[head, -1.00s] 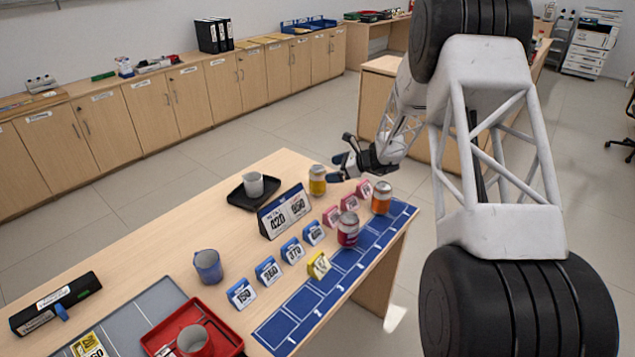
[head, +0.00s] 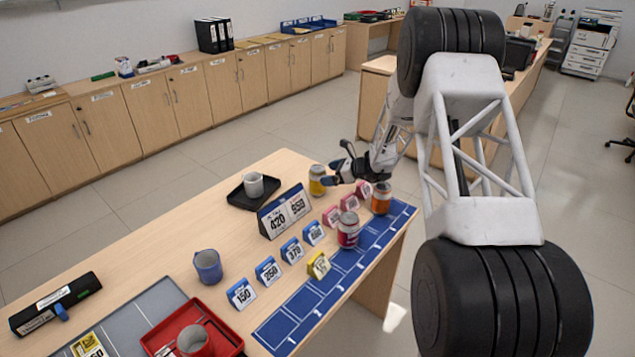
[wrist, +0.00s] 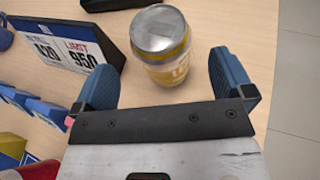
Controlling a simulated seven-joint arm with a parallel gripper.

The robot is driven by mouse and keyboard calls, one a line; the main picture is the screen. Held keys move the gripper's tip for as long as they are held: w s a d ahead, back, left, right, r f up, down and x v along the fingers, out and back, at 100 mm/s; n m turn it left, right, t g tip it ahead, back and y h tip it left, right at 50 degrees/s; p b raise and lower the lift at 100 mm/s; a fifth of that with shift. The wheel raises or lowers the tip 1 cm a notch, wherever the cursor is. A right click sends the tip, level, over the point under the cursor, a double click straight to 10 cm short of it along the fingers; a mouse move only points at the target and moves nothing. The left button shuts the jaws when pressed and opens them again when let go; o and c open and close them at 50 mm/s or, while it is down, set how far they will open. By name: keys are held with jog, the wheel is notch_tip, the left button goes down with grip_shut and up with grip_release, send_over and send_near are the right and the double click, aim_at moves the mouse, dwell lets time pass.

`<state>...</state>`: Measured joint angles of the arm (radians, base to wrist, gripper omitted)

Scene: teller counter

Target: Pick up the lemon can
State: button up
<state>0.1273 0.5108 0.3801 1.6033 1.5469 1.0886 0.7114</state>
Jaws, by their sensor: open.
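The lemon can is the yellow can with a silver top (head: 317,181), upright at the far end of the counter. In the wrist view the can (wrist: 163,45) stands just ahead of my gripper, roughly between the lines of its two fingers. My gripper (head: 335,162) is open and empty beside the can in the head view. Its blue fingertips show apart in the wrist view (wrist: 168,82).
An orange can (head: 381,198) and a dark red can (head: 348,229) stand nearby on the blue mat (head: 283,327). Pink tags (head: 348,202) stand close to my gripper. A number sign (head: 285,212) and a black tray (head: 238,199) are left of the lemon can.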

aim_at(317, 175)
jog(key=shift+w+a+f, duration=0.1)
jog(key=shift+a, duration=0.1)
jog(key=shift+x, duration=2.6)
jog(key=shift+w+d, duration=0.1)
jog(key=c, duration=1.3)
jog(key=shift+r, duration=4.95)
